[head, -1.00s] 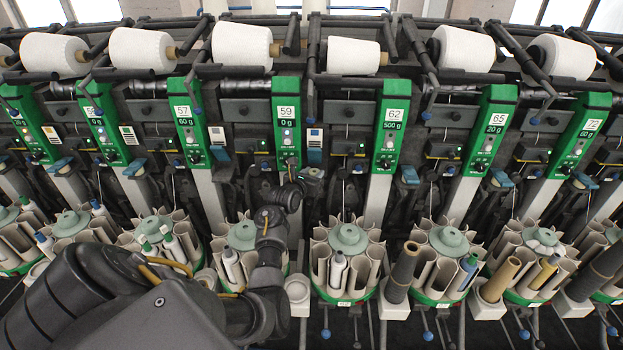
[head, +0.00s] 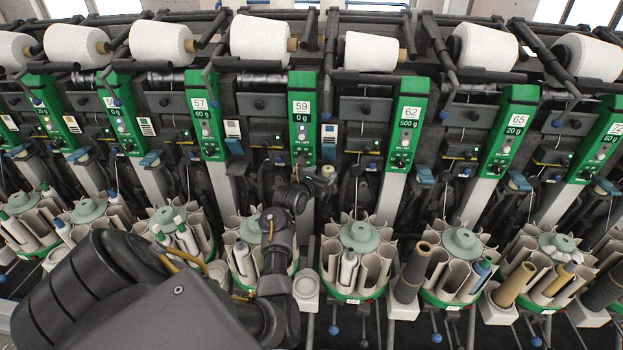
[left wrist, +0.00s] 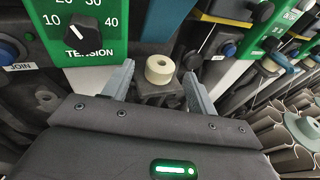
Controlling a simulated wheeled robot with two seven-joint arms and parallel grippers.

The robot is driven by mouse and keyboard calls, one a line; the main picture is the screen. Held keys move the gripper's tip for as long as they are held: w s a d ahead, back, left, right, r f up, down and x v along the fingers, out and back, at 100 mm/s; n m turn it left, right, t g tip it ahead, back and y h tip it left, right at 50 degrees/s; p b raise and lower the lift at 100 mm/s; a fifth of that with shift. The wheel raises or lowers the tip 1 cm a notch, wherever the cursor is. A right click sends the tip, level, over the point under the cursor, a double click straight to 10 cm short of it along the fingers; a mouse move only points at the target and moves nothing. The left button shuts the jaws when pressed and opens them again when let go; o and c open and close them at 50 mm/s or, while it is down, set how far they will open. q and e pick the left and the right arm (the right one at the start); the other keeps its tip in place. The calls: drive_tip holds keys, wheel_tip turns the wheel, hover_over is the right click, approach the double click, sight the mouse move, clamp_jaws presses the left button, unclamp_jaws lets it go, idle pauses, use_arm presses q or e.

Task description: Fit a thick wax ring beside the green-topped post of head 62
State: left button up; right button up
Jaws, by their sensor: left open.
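Head 62 (head: 405,125) has a green panel marked 62 and 500 g, right of the head 59 panel (head: 302,118). My left gripper (head: 318,183) is between these two panels, just below head 59's. In the left wrist view its two grey fingers (left wrist: 159,82) are spread apart. A thick cream wax ring (left wrist: 159,69) stands on a dark block just beyond and between the fingertips, with a hole in its top. The jaws are not closed on it. I cannot make out the green-topped post. My right gripper is in neither view.
A green panel with a TENSION dial (left wrist: 79,35) stands close to the left finger in the wrist view. Round magazines (head: 357,240) with upright tubes line the front below. White yarn cones (head: 372,52) lie along the top. Dark arms and levers crowd the heads.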

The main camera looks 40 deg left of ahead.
use_arm(q)
drive_tip(key=p+v, duration=0.1)
drive_tip(key=v, duration=0.7)
drive_tip(key=shift+s+p, duration=0.25)
drive_tip(key=shift+p, duration=0.1)
drive_tip(key=shift+d, duration=0.1)
